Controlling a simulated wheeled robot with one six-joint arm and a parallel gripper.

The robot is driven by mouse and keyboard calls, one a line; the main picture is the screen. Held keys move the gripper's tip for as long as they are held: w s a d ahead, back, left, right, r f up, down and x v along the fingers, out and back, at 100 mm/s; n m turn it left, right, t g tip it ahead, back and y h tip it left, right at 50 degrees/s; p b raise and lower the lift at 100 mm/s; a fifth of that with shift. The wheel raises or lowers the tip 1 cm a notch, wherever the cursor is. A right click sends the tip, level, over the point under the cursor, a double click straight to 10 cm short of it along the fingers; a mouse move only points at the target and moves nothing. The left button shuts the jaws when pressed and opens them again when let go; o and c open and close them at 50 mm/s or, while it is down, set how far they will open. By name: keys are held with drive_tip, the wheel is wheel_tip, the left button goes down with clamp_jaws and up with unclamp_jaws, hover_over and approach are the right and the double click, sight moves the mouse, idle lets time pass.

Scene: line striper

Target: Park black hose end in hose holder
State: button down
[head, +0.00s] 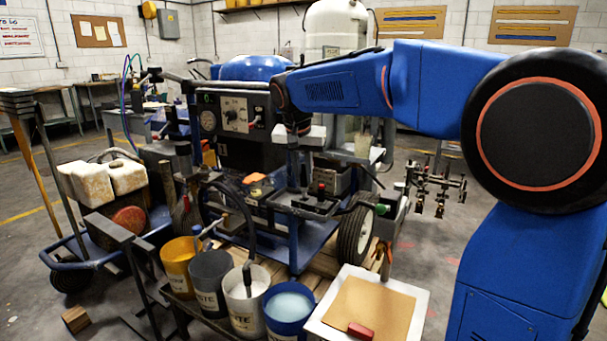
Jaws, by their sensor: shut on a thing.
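My gripper (303,164) hangs from the end of my blue arm, in front of the striper and just above a black tray. It is shut on a small dark upright piece (304,182), which may be the black hose end; the dark background makes it hard to tell. A black hose (244,226) curves down from the machine into the white bucket (245,303), with a thicker grey end (248,278) at the bucket's mouth. I cannot clearly make out the hose holder.
Yellow (179,268), grey (211,285) and blue (288,318) buckets stand beside the white one. A white tray (418,306) with a tan board and a red block is at the front right. The striper's wheel (355,236) and a post of metal fittings (437,186) stand to the right.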

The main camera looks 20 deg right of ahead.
sight(303, 182)
drive_tip(key=shift+f, duration=1.6)
idle(1.1)
drive_tip(key=c, duration=1.6)
unclamp_jaws()
drive_tip(key=shift+o, duration=0.7)
drive_tip(key=shift+o, duration=0.9)
drive_tip(key=v, duration=0.7)
